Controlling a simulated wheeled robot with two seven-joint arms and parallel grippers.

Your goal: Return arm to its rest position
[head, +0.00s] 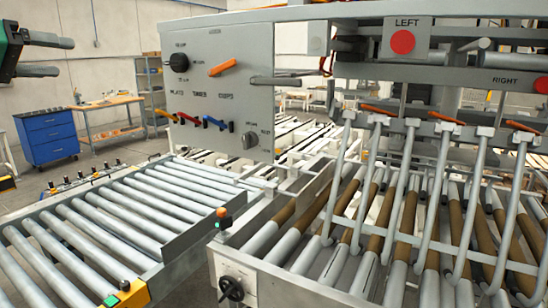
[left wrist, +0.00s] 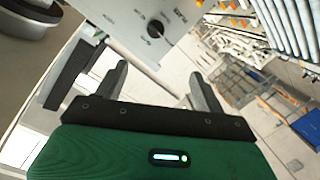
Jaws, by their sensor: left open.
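My left gripper (head: 64,57) shows at the upper left edge of the head view, with a green and black body and two grey fingers pointing right. The fingers are apart with nothing between them. In the left wrist view my left gripper (left wrist: 160,76) also shows open and empty, its two dark fingers spread over the floor and the lower edge of a grey panel. In the head view the gripper is left of the grey control panel (head: 205,125) and apart from it. My right gripper is in neither view.
The panel carries a black knob (head: 179,62), an orange handle (head: 222,68) and small coloured levers. Roller conveyors (head: 100,225) fill the lower left. Metal hooked arms (head: 405,190) hang over rollers at right. A blue drawer cabinet (head: 48,136) and workbench (head: 107,103) stand behind.

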